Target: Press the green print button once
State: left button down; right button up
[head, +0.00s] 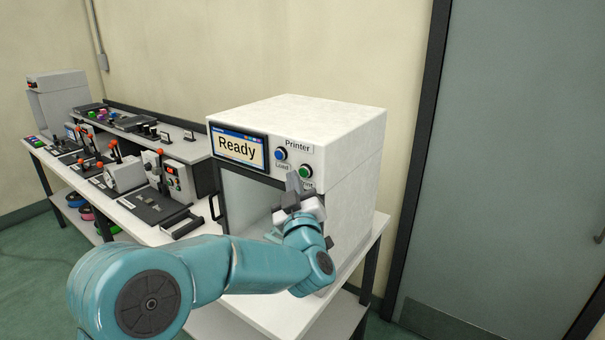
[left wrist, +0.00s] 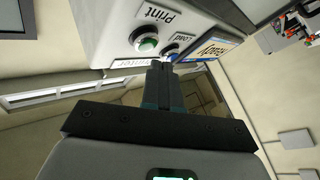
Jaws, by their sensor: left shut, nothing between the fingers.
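The green print button (head: 306,171) is on the front of the white printer (head: 340,135), below and right of the blue load button (head: 281,154). The printer's screen (head: 239,147) reads "Ready". My left gripper (head: 294,182) is shut and empty, just left of and slightly below the green button in the head view. In the left wrist view the green button (left wrist: 147,44) shows above and left of the shut fingertips (left wrist: 161,66), and the blue button (left wrist: 172,49) is just above them. I cannot tell whether the fingertips touch the panel. My right gripper is not in view.
The printer stands on a white table (head: 376,228) with an open compartment below its screen. A bench with red-knobbed levers (head: 115,151) and small devices runs off to the left. A grey door (head: 510,150) is at the right.

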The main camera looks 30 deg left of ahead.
pick_arm(q)
jog(key=shift+w+f, duration=0.1)
jog(key=shift+w, duration=0.05)
dwell(0.7)
jog(key=shift+w, duration=0.3)
jog(key=shift+w+b, duration=0.35)
jog(key=shift+w, duration=0.05)
dwell(0.8)
jog(key=shift+s+b, duration=0.7)
jog(key=shift+s, duration=0.1)
